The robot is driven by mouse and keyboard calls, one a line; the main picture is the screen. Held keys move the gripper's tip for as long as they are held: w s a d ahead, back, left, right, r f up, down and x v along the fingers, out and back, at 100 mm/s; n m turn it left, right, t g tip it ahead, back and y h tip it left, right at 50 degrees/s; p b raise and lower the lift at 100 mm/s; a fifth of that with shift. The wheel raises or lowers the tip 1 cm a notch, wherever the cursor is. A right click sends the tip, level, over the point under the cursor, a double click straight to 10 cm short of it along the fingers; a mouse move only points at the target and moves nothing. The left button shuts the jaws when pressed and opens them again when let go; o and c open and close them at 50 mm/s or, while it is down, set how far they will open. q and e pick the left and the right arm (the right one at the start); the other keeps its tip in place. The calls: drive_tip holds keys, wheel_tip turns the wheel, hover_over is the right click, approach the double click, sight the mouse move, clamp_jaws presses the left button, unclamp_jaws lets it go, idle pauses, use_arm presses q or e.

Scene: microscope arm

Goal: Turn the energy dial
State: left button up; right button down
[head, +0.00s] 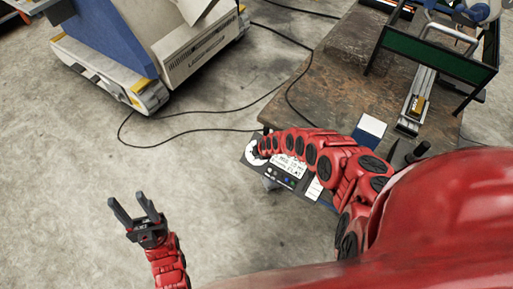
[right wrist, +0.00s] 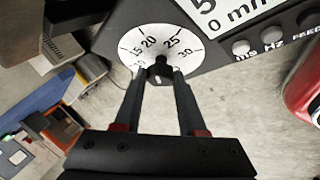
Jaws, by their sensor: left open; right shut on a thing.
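The energy dial's white scale (right wrist: 158,48) with printed numbers shows in the right wrist view, on a dark instrument panel. The dark knob (right wrist: 160,72) at its centre sits between the fingertips of my right gripper (right wrist: 160,76), which is shut on it. In the head view the white dial (head: 252,152) is at the left end of the instrument (head: 286,166), partly hidden by my right arm. The right gripper is hidden there. My left gripper (head: 134,208) is open and empty above the floor, away from the instrument.
The instrument stands at the near corner of a worn table (head: 340,75). A stand with a green panel (head: 438,55) is on the table's right part. A blue and white machine (head: 165,45) stands on the floor at upper left. Black cables (head: 205,130) cross the floor.

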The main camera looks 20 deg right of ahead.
drive_tip(key=shift+s+m+t+p, duration=0.15)
drive_tip(key=shift+m+t+p, duration=0.25)
drive_tip(key=shift+m, duration=0.5)
drive_tip(key=m+t+p, duration=0.1)
drive_tip(key=m, duration=0.1)
drive_tip(key=m+t+h, duration=0.1)
drive_tip(key=m, duration=0.1)
drive_tip(key=shift+s+a+f+t+p, duration=0.1)
drive_tip(key=shift+s+a+t+p, duration=0.1)
drive_tip(key=shift+t+p, duration=0.15)
drive_tip(key=m, duration=0.1)
drive_tip(key=m+t+h, duration=0.1)
drive_tip(key=shift+a+f+m, duration=0.1)
drive_tip(key=shift+f+m, duration=0.15)
drive_tip(key=shift+m, duration=0.15)
drive_tip(key=m+h, duration=0.1)
drive_tip(key=m+t+h+b, duration=0.1)
drive_tip(key=shift+f+m, duration=0.2)
drive_tip(key=shift+m, duration=0.1)
drive_tip(key=m+h+b, duration=0.1)
drive_tip(key=m+b, duration=0.1)
drive_tip(key=shift+a+m+h+b, duration=0.1)
drive_tip(key=shift+m+h+b, duration=0.2)
drive_tip(key=shift+m, duration=0.1)
drive_tip(key=shift+r+m+t+b, duration=0.1)
drive_tip(key=shift+m+t+b, duration=0.2)
drive_tip(key=shift+m, duration=0.2)
drive_tip(key=shift+h, duration=0.3)
